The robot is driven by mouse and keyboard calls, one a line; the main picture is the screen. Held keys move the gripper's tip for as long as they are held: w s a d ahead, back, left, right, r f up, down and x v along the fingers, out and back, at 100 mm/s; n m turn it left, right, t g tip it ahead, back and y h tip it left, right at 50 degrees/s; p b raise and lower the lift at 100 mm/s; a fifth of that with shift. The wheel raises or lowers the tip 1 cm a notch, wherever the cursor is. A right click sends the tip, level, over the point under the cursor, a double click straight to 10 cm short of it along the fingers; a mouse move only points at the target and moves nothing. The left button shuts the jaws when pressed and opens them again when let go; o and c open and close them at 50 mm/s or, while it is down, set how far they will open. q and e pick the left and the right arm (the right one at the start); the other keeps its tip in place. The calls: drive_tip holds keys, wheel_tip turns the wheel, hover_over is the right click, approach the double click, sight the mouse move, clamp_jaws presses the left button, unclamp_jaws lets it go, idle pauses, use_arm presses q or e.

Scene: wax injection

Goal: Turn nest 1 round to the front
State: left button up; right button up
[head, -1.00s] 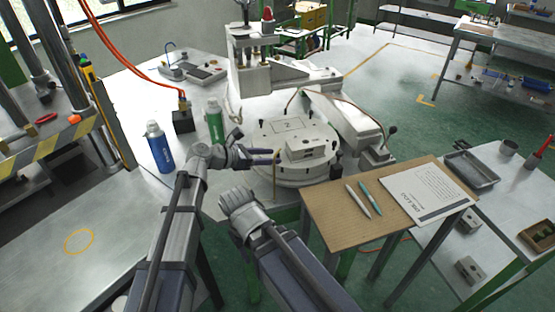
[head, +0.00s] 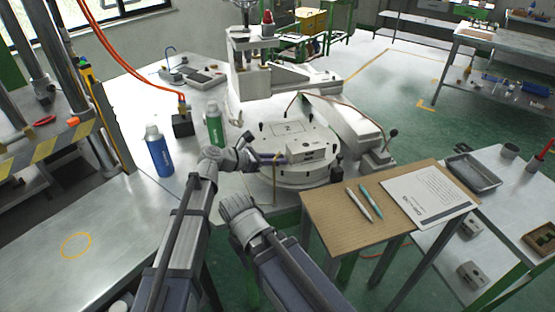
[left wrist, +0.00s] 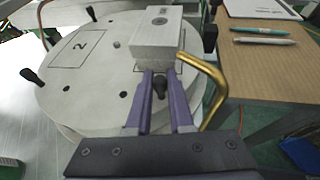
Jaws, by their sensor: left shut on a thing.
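The round white turntable (head: 262,146) stands on the machine at the middle of the head view. A nest marked 2 (head: 287,128) is on its far side; the left wrist view shows the same mark (left wrist: 78,50). A pale metal block (head: 308,150) sits on the turntable's near right part; it also shows in the left wrist view (left wrist: 155,42). I cannot read a 1. My left gripper (left wrist: 160,82) has its purple fingers on either side of a black knob (left wrist: 160,88) at the rim beside the block, shut on it. My right gripper's fingers are hidden beyond its wrist.
A bent brass rod (left wrist: 212,85) stands close beside my left fingers. A blue bottle (head: 158,155) and a green bottle (head: 214,124) stand left of the turntable. A wooden board (head: 335,205) with two pens and a sheet (head: 428,195) lies at the right.

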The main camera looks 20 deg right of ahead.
use_arm(q)
clamp_jaws()
idle(0.8)
drive_tip(key=shift+s+d, duration=0.6)
drive_tip(key=shift+d, duration=0.15)
drive_tip(key=o, duration=0.7)
unclamp_jaws()
drive_tip(key=shift+a, duration=0.1)
